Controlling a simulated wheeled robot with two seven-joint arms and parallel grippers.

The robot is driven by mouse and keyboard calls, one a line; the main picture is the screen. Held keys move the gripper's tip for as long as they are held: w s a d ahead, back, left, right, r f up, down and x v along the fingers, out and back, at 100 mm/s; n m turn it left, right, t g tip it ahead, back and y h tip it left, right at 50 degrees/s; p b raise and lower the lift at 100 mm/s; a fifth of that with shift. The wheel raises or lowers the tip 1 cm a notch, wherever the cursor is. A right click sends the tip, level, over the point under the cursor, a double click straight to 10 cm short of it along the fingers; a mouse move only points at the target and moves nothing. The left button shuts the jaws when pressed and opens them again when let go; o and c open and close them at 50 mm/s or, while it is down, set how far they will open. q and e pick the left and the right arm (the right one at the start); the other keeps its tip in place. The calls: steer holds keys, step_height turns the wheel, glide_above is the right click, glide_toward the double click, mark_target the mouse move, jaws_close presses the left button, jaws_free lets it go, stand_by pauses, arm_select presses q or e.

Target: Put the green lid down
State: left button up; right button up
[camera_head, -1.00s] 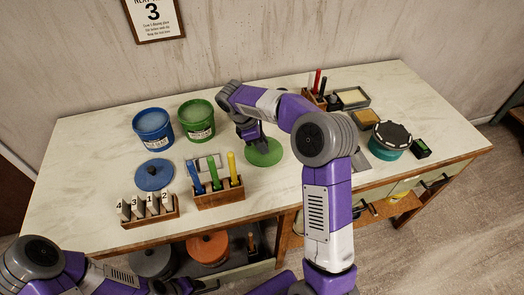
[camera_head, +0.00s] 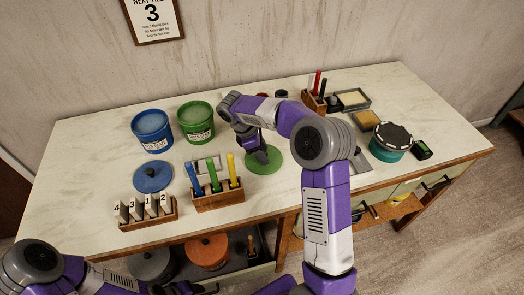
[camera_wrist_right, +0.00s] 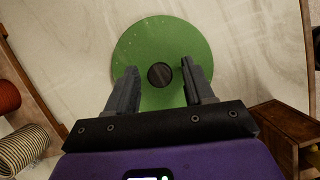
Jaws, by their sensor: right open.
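The green lid (camera_head: 266,161) is a flat round disc lying on the pale worktop, right of the pen holder. In the right wrist view the lid (camera_wrist_right: 155,38) shows its dark round knob (camera_wrist_right: 159,75) between my spread fingertips. My right gripper (camera_head: 255,150) is over the lid. It is open, with a finger on each side of the knob (camera_wrist_right: 160,80) and a gap around it. The arm partly covers the lid in the head view. My left gripper (camera_head: 195,288) is low at the bottom left, before the bench, and its jaws are unclear.
A green bucket (camera_head: 196,124) and a blue bucket (camera_head: 152,131) stand behind to the left. A blue lid (camera_head: 152,177), a wooden holder (camera_head: 218,199) with coloured tools and a numbered rack (camera_head: 150,217) lie left. A teal tub (camera_head: 390,143) stands right. Free worktop lies behind the green lid.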

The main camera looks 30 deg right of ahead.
steer(key=p+v, duration=0.4)
steer(key=v, duration=0.8)
